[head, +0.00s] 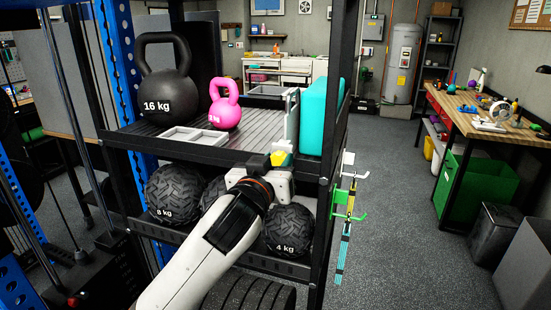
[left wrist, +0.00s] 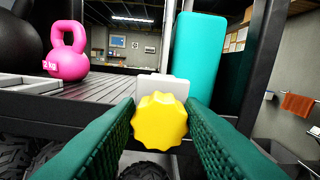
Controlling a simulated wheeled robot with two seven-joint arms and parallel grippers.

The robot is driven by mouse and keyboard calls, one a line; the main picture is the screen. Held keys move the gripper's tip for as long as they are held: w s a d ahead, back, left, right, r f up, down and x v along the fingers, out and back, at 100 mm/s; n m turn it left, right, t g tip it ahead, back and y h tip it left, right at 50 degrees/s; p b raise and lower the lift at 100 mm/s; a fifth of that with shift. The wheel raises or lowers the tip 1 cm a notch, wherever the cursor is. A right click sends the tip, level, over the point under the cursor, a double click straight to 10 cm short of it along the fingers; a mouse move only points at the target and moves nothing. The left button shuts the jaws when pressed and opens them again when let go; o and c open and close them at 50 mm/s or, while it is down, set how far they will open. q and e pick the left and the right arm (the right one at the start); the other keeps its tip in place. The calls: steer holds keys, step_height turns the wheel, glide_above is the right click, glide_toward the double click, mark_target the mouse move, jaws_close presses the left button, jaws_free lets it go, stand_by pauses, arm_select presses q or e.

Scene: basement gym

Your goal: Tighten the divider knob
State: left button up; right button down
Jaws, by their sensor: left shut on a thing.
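The yellow divider knob (left wrist: 160,122) has a scalloped edge and sits at the front of a pale grey divider (left wrist: 162,84). In the left wrist view it lies between the green-padded fingers of my left gripper (left wrist: 161,112), which are shut on it from both sides. In the head view the knob (head: 280,158) shows only in part, at the front edge of the upper rack shelf. My left gripper (head: 276,167) reaches it there and hides some of it. The divider (head: 291,118) stands upright behind it, left of a teal block (head: 319,115). My right gripper is not in view.
A black 16 kg kettlebell (head: 167,82), a pink kettlebell (head: 225,105) and a grey tray (head: 186,138) stand left on the shelf (head: 262,135). Heavy balls (head: 172,193) fill the shelf below. A black rack post (head: 334,100) stands close right; the floor beyond is clear.

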arm_select(q)
steer(key=m+p, duration=0.4)
steer(key=m, duration=0.2)
steer(key=shift+d+r, duration=0.1)
steer(key=m+p, duration=0.3)
steer(key=m, duration=0.1)
steer(key=m+p, duration=0.2)
steer(key=m, duration=0.1)
steer(key=shift+d+m, duration=0.1)
steer(key=shift+m, duration=0.3)
steer(key=m+p, duration=0.4)
steer(key=m, duration=0.1)
steer(key=shift+s+f, duration=0.1)
steer(key=shift+f, duration=0.1)
steer(key=m+p, duration=0.2)
steer(key=m, duration=0.1)
steer(key=shift+f, duration=0.1)
steer(key=shift+f+m+p, duration=0.15)
steer(key=shift+m+p, duration=0.4)
steer(key=shift+m, duration=0.55)
steer(key=shift+f, duration=0.1)
steer(key=o, duration=1)
